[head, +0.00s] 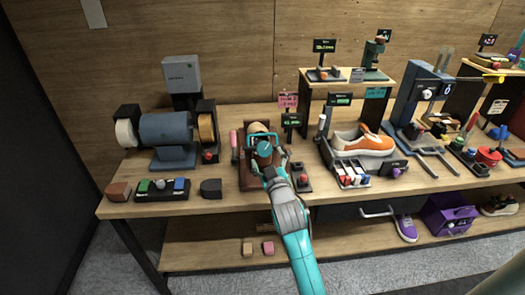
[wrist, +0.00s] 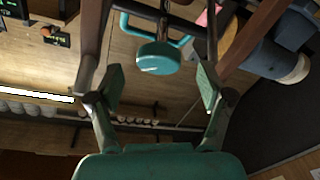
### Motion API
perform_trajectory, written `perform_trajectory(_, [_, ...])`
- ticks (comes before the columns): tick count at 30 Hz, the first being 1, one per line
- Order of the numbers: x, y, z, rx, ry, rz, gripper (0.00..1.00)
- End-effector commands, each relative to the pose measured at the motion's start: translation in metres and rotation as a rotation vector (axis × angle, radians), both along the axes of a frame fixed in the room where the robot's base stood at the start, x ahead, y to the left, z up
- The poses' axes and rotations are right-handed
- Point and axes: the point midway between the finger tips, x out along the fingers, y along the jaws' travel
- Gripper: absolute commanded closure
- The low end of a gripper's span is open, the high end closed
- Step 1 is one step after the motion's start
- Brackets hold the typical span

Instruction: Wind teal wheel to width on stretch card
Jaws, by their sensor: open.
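The teal wheel (head: 264,148) sits at the front of a brown wooden shoe-stretching stand (head: 247,178) on the bench. In the wrist view the teal wheel (wrist: 158,58) lies between and beyond my fingertips, with a teal bar beside it. My gripper (wrist: 158,88) is open, its two green-padded fingers on either side of the wheel's line and apart from it. In the head view my gripper (head: 272,170) is just in front of the wheel and partly hides the stand. A pink card (head: 288,100) with small writing stands behind the stand; I cannot read it.
A blue grinder (head: 168,137) stands to the left. A small base with a red button (head: 303,180) is close on the right, and an orange sneaker (head: 362,141) lies further right. Small dark displays stand behind.

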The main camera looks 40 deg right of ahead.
Motion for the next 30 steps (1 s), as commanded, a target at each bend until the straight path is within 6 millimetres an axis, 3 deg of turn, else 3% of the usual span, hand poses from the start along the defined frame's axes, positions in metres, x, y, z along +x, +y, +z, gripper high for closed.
perform_trajectory(9, [0.036,-0.018,0.0,0.0,0.0,0.001,0.21])
perform_trajectory(21, [0.042,-0.021,0.0,0.0,0.0,0.001,0.21])
perform_trajectory(28, [0.042,-0.021,0.0,0.0,0.0,0.001,0.78])
perform_trajectory(30, [0.042,-0.021,0.0,0.0,0.0,0.001,0.81])
